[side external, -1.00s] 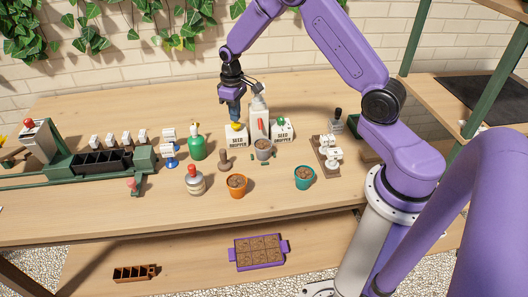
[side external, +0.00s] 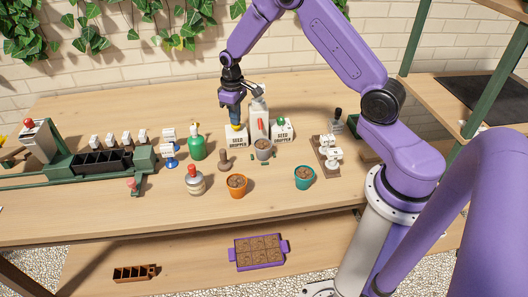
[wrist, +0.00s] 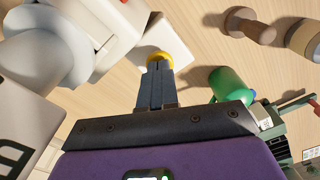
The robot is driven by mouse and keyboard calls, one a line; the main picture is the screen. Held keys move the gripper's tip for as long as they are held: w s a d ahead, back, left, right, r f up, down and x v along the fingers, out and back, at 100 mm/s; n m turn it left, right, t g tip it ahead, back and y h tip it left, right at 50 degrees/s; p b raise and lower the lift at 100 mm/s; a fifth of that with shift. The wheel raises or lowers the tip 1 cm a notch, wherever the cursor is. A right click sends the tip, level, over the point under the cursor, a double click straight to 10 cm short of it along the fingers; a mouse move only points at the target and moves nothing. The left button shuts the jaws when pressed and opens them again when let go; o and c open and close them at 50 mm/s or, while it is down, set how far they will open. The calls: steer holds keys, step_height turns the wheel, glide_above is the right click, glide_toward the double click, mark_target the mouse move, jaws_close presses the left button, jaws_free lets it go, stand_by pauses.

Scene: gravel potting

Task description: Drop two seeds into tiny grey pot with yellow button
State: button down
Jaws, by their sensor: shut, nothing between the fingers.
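A white seed dropper box (side external: 237,140) with a yellow button (side external: 236,128) on top stands at the middle of the bench. The yellow button also shows in the wrist view (wrist: 160,59). My gripper (side external: 235,121) points down with its blue fingers shut and empty, the tips right at the button. I cannot tell whether they press it. The small grey pot (side external: 263,152) stands just right of and in front of this dropper, with brown fill at its top. A second seed dropper (side external: 282,134) with a green button stands to the right. No seeds can be made out.
A white bottle (side external: 259,104) stands close behind the droppers. Orange (side external: 237,188) and teal (side external: 304,180) pots stand in front. The bench's front is mostly clear.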

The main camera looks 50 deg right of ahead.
steer(key=shift+f, duration=0.7)
steer(key=shift+r, duration=1.35)
steer(key=shift+f, duration=1.3)
steer(key=shift+r, duration=1.3)
steer(key=shift+r, duration=2.55)
